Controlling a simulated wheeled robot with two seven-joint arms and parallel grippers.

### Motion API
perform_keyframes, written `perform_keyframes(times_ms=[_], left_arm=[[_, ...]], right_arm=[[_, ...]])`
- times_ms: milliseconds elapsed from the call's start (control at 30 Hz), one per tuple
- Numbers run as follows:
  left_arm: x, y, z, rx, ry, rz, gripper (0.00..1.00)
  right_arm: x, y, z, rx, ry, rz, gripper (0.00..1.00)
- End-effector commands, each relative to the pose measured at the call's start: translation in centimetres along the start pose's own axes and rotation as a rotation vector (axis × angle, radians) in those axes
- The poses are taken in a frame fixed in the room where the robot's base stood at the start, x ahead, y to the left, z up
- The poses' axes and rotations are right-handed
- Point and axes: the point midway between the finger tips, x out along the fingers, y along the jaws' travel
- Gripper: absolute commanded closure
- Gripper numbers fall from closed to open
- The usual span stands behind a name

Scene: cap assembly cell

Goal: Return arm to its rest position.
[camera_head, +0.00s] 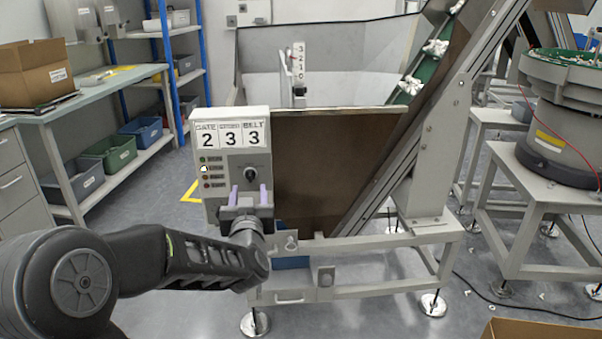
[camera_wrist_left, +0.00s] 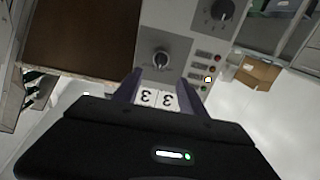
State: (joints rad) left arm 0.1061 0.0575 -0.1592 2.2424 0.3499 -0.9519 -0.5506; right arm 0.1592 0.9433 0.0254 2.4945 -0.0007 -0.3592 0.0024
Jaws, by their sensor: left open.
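My left gripper (camera_head: 249,196) is in front of the lower part of a grey control box (camera_head: 205,148), with its arm coming in from the left. Its two purple-grey fingers are apart, with nothing visible between them. In the left wrist view the open fingers (camera_wrist_left: 158,95) frame part of the box's number cards, and a black knob (camera_wrist_left: 161,59) shows just beyond them. I cannot tell whether the fingers touch the box. The box shows the numbers 2, 3, 3 and a column of small lamps, one of them lit white. My right gripper is not in view.
A hopper with a brown front panel (camera_head: 325,165) and an inclined green conveyor (camera_head: 430,60) stands behind and right of the box. A round feeder (camera_head: 570,125) is at right. A workbench (camera_head: 95,92) with a cardboard box (camera_head: 35,72) is at left. Grey floor is open between.

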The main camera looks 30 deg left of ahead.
Motion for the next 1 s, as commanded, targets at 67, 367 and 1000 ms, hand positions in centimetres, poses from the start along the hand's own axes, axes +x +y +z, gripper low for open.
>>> perform_keyframes(times_ms=[67, 367, 1000], left_arm=[[0.0, 0.0, 0.0, 0.0, 0.0, 0.0, 0.51], [-0.6, 2.2, 2.5, -0.106, -0.091, 0.081, 0.51], [-26.2, 16.7, 38.4, -0.075, -1.143, 0.508, 0.51]], right_arm=[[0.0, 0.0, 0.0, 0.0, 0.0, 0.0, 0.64], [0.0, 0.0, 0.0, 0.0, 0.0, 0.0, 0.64], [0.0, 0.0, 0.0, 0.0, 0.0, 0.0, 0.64]])
